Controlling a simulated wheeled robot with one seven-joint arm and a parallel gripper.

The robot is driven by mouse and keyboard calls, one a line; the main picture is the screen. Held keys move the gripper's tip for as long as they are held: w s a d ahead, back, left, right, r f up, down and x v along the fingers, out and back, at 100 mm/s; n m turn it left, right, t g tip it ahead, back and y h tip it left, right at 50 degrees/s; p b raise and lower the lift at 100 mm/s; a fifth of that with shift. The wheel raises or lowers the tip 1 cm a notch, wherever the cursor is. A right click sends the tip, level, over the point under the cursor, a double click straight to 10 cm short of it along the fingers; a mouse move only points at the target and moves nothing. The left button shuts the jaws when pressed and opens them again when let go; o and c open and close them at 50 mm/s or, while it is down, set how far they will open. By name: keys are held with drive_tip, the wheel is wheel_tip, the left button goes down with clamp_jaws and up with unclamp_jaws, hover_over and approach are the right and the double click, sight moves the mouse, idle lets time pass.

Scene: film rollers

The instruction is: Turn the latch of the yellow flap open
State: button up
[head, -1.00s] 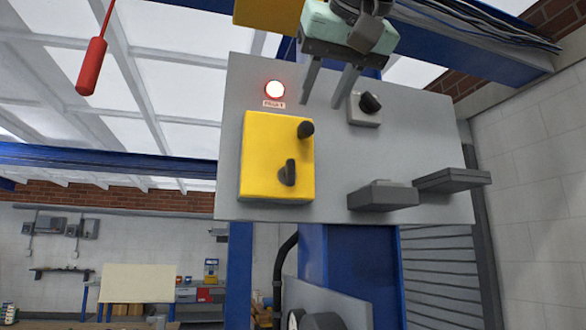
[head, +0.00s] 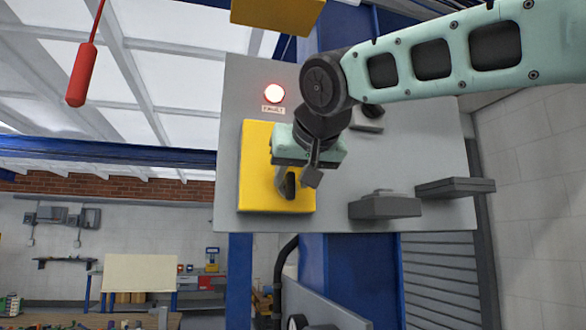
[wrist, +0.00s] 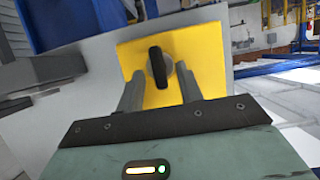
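The yellow flap (head: 255,185) is on the grey panel and looks shut. Its dark latch (head: 290,187) is low on the flap, with its handle roughly upright. In the wrist view the latch (wrist: 158,67) stands on a round base on the yellow flap (wrist: 205,62). My gripper (head: 297,184) is in front of the latch. In the wrist view my gripper (wrist: 160,85) is open, with one finger to each side of the latch and gaps between. Whether the fingertips reach the handle's depth is unclear. The flap's upper dark knob is hidden behind my gripper in the head view.
A lit lamp (head: 274,93) with a red ring is above the flap. A rotary switch (head: 370,115) is partly behind my arm. Two grey boxes (head: 385,206) (head: 455,188) stick out at lower right. A red pendant (head: 82,75) hangs at upper left.

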drive_tip(key=shift+w+a+f, duration=0.1)
drive_tip(key=shift+w+f, duration=0.1)
drive_tip(key=shift+w, duration=0.2)
clamp_jaws()
